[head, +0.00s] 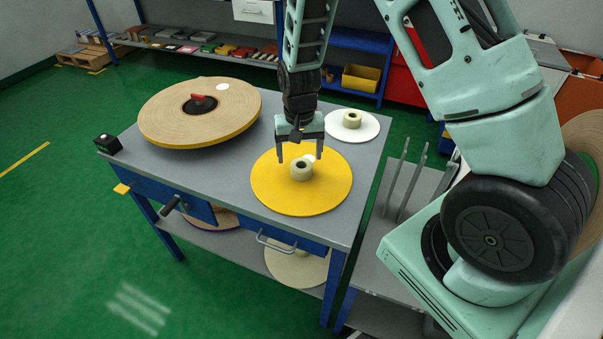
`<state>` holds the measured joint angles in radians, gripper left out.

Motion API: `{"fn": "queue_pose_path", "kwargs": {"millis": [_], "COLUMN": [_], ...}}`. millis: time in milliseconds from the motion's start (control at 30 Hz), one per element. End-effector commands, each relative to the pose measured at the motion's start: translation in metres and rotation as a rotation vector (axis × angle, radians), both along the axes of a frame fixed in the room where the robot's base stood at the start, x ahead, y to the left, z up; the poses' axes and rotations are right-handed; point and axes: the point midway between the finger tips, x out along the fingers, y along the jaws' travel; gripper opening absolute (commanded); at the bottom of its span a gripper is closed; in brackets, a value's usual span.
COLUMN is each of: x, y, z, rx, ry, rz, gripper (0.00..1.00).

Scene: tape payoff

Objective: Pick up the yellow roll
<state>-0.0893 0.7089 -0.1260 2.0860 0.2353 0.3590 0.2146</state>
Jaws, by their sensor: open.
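A flat yellow disc (268,190) lies on the grey top of a blue-framed table. A small pale-yellow roll (302,174) with a dark centre hole sits on the disc. My gripper (300,158) points down over the disc, with its two fingers apart. The fingertips show to the left and right of the small roll's upper part. The gripper appears empty, and I cannot tell whether the fingers touch the roll or how high they are above the disc.
A large tan roll (222,118) with a yellow lower edge lies on the table's left. A similar small roll (352,119) sits on a white disc (371,132) behind right. A black box (106,143) stands at the left corner. Grey upright prongs (405,185) stand right of the table.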

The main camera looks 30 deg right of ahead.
Motion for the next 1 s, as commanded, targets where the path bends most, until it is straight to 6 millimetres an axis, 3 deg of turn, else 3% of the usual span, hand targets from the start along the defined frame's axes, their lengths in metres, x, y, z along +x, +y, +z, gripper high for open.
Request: {"fn": "queue_pose_path", "kwargs": {"millis": [333, 667, 900, 1000], "x": [-0.003, -0.002, -0.002, -0.002], "y": [-0.005, -0.004, -0.004, -0.004], "z": [-0.045, -0.051, -0.051, -0.050], "rx": [-0.001, 0.000, 0.000, 0.000], "ry": [0.004, 0.000, 0.001, -0.001], "rz": [0.000, 0.001, 0.001, 0.000], "gripper": [0.79, 0.79, 0.15, 0.15]}}
